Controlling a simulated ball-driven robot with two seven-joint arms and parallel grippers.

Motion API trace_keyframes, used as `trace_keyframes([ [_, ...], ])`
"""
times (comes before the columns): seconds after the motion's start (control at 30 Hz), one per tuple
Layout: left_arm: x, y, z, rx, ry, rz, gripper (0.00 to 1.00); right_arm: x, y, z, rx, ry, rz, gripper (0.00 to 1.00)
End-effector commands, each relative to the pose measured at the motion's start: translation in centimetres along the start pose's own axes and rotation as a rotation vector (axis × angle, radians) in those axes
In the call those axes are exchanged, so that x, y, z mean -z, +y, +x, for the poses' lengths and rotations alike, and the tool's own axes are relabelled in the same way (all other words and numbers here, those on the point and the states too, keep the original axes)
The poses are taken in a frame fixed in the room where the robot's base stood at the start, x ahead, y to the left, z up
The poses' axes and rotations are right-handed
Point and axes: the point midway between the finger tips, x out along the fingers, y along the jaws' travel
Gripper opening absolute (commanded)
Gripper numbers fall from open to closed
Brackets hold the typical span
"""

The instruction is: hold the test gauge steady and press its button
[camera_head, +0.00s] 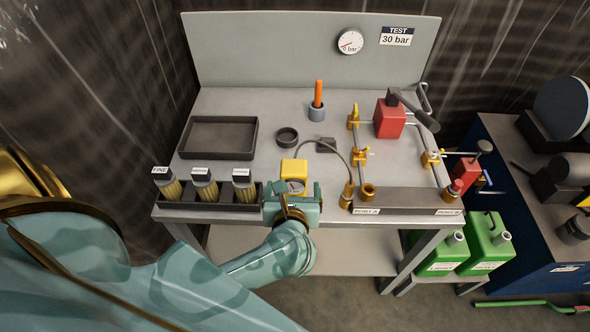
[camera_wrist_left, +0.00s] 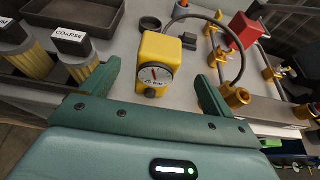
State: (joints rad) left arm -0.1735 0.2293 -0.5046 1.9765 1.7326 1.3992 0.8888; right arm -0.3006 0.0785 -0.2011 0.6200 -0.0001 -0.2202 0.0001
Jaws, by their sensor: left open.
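The test gauge is a yellow box with a round white dial. In the head view the gauge (camera_head: 294,168) stands near the front edge of the bench, partly hidden by my left gripper. In the left wrist view the gauge (camera_wrist_left: 157,62) stands upright between and beyond the two fingers, with a gap on each side. My left gripper (camera_head: 293,196) is open and empty; its green fingers also show in the left wrist view (camera_wrist_left: 158,88). A dark hose runs from the gauge to a brass fitting (camera_head: 348,190). My right gripper is not in view.
Several filter cartridges (camera_head: 205,185) stand in a dark rack left of my gripper. An empty tray (camera_head: 218,135), a dark ring (camera_head: 287,137) and a cup with an orange tool (camera_head: 318,100) lie behind. Valves, pipes and a red block (camera_head: 389,120) fill the right side.

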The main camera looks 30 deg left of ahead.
Motion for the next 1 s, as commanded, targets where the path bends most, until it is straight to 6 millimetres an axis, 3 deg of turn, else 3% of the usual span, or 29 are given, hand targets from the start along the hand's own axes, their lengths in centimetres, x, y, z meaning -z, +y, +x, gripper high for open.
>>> trace_keyframes([
  [0.2, 0.1, 0.0, 5.3, -0.001, -0.003, 0.005, 0.87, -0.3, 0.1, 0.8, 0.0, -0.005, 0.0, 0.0],
  [0.4, 0.1, 0.0, 8.6, 0.0, -0.002, 0.004, 0.87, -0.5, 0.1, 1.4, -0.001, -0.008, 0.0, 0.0],
  [0.6, 0.0, 0.0, 10.0, 0.0, -0.001, 0.004, 0.87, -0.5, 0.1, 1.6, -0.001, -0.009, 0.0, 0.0],
  [0.87, 0.0, 0.0, 10.1, 0.0, -0.001, 0.004, 0.87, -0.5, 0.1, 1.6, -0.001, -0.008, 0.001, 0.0],
  [1.0, 0.0, 0.0, 10.0, 0.0, -0.001, 0.003, 0.51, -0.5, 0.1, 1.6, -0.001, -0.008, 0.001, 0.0],
])
